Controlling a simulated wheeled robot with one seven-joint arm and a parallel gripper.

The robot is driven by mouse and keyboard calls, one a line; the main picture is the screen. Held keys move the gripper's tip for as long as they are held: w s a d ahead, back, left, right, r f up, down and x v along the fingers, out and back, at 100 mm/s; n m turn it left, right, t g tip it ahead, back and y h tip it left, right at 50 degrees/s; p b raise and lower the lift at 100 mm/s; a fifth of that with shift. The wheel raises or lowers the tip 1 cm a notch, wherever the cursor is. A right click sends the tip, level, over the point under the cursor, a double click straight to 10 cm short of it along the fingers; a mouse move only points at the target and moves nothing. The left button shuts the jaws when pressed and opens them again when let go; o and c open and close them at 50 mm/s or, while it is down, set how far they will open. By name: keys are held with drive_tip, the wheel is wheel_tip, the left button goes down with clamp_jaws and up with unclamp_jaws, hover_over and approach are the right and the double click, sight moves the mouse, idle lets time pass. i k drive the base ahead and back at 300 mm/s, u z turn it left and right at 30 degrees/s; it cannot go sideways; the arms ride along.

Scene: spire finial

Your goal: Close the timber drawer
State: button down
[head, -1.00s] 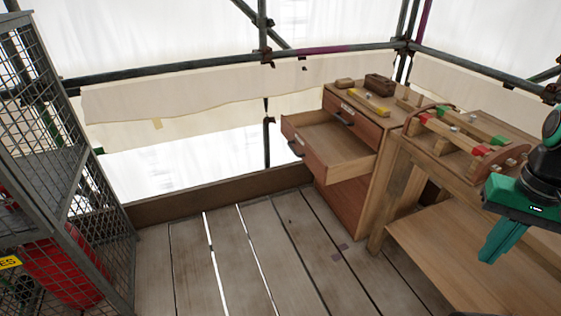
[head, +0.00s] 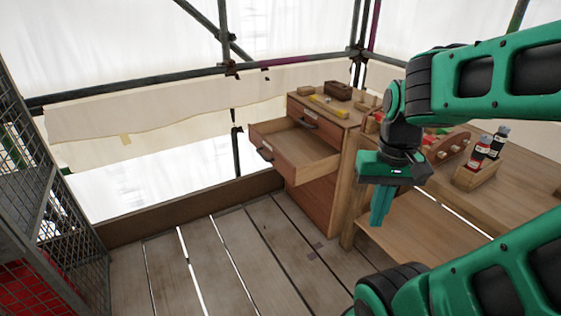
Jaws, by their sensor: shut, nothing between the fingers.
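The timber drawer (head: 297,152) is pulled well out of the wooden cabinet (head: 318,202) and looks empty inside.
Small blocks and a yellow tool (head: 328,106) lie on the cabinet top. The workbench (head: 500,205) to the right holds a wooden tote and a small bottle rack (head: 478,174). A mesh cage (head: 40,190) stands at left. The plank floor (head: 215,255) before the drawer is clear.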

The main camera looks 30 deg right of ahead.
sight(299, 154)
drive_tip(key=u, duration=0.05)
drive_tip(key=i, duration=1)
drive_tip(key=z, duration=0.05)
